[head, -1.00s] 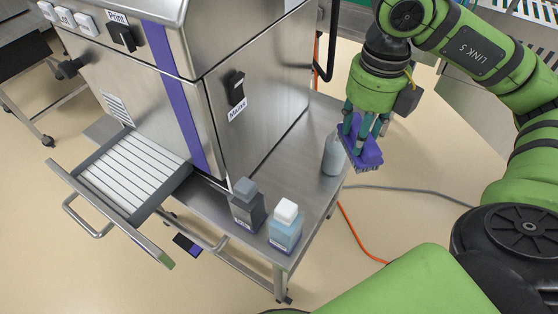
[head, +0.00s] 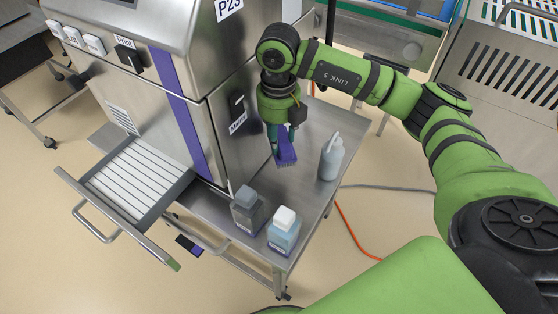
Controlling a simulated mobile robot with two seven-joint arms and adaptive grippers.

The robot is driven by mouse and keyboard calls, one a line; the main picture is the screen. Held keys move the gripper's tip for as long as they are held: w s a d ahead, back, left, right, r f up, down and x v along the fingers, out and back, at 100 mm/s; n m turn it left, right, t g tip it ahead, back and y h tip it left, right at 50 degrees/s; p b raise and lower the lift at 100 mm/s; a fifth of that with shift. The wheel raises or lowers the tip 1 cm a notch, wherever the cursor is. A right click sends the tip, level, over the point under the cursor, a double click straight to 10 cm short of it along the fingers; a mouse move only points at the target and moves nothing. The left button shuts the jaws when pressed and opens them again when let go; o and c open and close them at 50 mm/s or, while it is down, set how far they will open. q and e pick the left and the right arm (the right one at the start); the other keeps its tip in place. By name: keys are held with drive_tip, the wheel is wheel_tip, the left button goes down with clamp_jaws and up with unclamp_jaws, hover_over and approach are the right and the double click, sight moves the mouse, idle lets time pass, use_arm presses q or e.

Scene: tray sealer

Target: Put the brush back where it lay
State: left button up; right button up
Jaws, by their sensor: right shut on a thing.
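The purple brush (head: 286,148) is held with its bristles pointing down. My right gripper (head: 276,137) is shut on it, close to the right side of the steel machine. The brush is over the steel side table (head: 300,184), between the machine and the grey spray bottle. Whether its bristles touch the table top I cannot tell. My left gripper is not in view.
A grey spray bottle (head: 331,158) stands to the right of the brush. A dark grey bottle (head: 247,211) and a light blue bottle with a white cap (head: 284,232) stand at the table's front. The steel machine (head: 235,130) borders the table on the left.

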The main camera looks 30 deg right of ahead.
wheel_tip(320, 180, down, 6)
drive_tip(key=shift+f, duration=0.25)
wheel_tip(320, 180, down, 4)
drive_tip(key=shift+f+p, duration=0.15)
drive_tip(key=shift+p, duration=0.3)
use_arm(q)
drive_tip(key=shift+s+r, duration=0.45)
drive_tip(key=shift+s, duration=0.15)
use_arm(e)
drive_tip(key=shift+f, duration=0.2)
drive_tip(key=o, duration=1.1)
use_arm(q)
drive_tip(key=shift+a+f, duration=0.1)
use_arm(e)
drive_tip(key=shift+r, duration=0.1)
